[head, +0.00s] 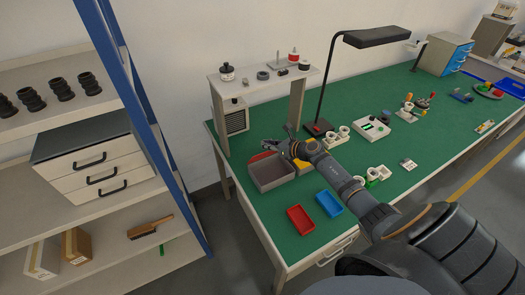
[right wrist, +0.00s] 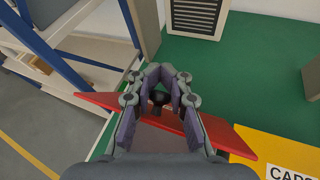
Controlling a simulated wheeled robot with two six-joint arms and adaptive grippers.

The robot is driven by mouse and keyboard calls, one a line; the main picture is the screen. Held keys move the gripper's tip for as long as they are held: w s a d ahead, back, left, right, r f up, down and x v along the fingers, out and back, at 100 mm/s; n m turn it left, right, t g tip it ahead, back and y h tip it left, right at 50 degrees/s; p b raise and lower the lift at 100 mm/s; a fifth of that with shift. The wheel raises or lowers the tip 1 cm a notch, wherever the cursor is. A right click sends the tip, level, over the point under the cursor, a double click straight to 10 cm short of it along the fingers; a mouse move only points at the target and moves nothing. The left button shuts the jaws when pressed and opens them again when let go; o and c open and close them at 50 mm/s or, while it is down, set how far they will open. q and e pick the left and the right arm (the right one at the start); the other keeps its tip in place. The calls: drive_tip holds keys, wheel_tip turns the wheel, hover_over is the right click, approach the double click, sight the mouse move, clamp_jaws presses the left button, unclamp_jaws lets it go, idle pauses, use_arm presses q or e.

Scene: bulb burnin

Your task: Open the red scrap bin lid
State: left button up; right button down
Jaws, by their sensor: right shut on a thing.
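The red lid (right wrist: 225,136) lies across the middle of the right wrist view, with a black knob (right wrist: 159,98) on it. My right gripper (right wrist: 160,78) is shut around this knob. In the head view the right gripper (head: 272,146) is over the back of a grey bin (head: 272,186). A strip of the red lid (head: 262,157) shows behind that bin's rim. The gripper and arm hide much of the lid, and I cannot tell how far it is raised. My left gripper is out of view.
A yellow lid with lettering (right wrist: 270,148) is beside the red one. Red (head: 300,219) and blue (head: 329,203) trays lie on the green bench in front. A wooden riser (head: 220,130) stands behind the bins. A blue-posted shelf (head: 150,120) is to the left.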

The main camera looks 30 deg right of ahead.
drive_tip(key=shift+w+d+r, duration=0.1)
drive_tip(key=shift+w+r, duration=0.35)
drive_tip(key=shift+w, duration=0.1)
drive_tip(key=shift+w+d+f+m+g+h+p, duration=0.15)
drive_tip(key=shift+w+f+m+g+p, duration=0.1)
drive_tip(key=shift+w+g+p, duration=0.35)
drive_tip(key=shift+w+f+m+g+h+p, duration=0.15)
drive_tip(key=shift+w+f+g+p, duration=0.1)
drive_tip(key=shift+w+g, duration=0.5)
drive_tip(key=shift+s+f, duration=0.15)
drive_tip(key=c, duration=1.4)
unclamp_jaws()
drive_tip(key=shift+s, duration=0.1)
drive_tip(key=shift+c, duration=0.2)
drive_tip(key=shift+o, duration=0.7)
drive_tip(key=shift+d, duration=0.1)
drive_tip(key=shift+w, duration=0.35)
